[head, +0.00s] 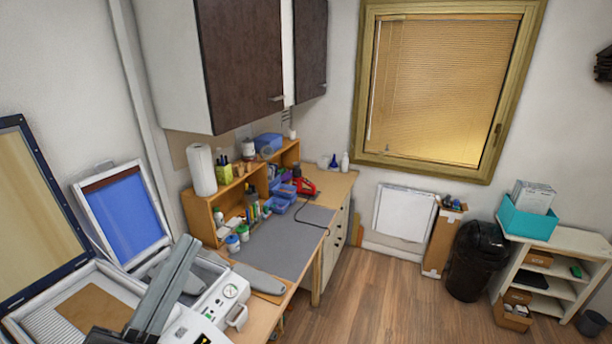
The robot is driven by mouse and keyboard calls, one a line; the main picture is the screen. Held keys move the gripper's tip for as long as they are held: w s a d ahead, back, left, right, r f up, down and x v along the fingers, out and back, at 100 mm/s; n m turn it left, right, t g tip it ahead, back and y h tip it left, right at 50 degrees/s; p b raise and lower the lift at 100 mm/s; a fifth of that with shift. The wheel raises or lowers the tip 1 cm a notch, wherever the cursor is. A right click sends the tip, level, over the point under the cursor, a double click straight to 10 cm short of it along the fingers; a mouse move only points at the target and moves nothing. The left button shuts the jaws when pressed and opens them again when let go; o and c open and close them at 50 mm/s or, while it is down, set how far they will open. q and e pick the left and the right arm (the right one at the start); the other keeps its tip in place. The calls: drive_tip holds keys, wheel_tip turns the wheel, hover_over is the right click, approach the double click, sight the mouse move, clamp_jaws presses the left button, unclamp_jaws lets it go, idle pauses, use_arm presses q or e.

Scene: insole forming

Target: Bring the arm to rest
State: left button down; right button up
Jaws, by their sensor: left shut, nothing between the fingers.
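My left gripper (186,246) is at the lower left, with its long grey fingers pointing up and away. The fingers are shut together with nothing between them. It is over the white forming machine (205,312), which has a round gauge and a handle on its front panel. The gripper hides part of the machine. A grey insole-shaped piece (262,281) lies on the bench beside the machine. My right gripper is out of view.
The machine's blue-sheeted lid (125,215) stands open behind the gripper. A grey mat (285,240) on the wooden bench is mostly clear. A wooden shelf (230,200) with bottles and tools stands along the wall. Cabinets (240,62) hang above.

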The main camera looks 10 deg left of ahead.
use_arm(q)
drive_tip(key=s+d+r+n+t, duration=0.1)
drive_tip(key=s+r+n, duration=0.1)
drive_tip(key=r+n, duration=0.3)
drive_tip(key=s+d+r+n+t, duration=0.1)
drive_tip(key=r+n, duration=0.4)
drive_tip(key=r, duration=0.5)
drive_tip(key=shift+s+r+n+t, duration=0.3)
drive_tip(key=shift+s+t, duration=0.3)
drive_tip(key=shift+t, duration=0.2)
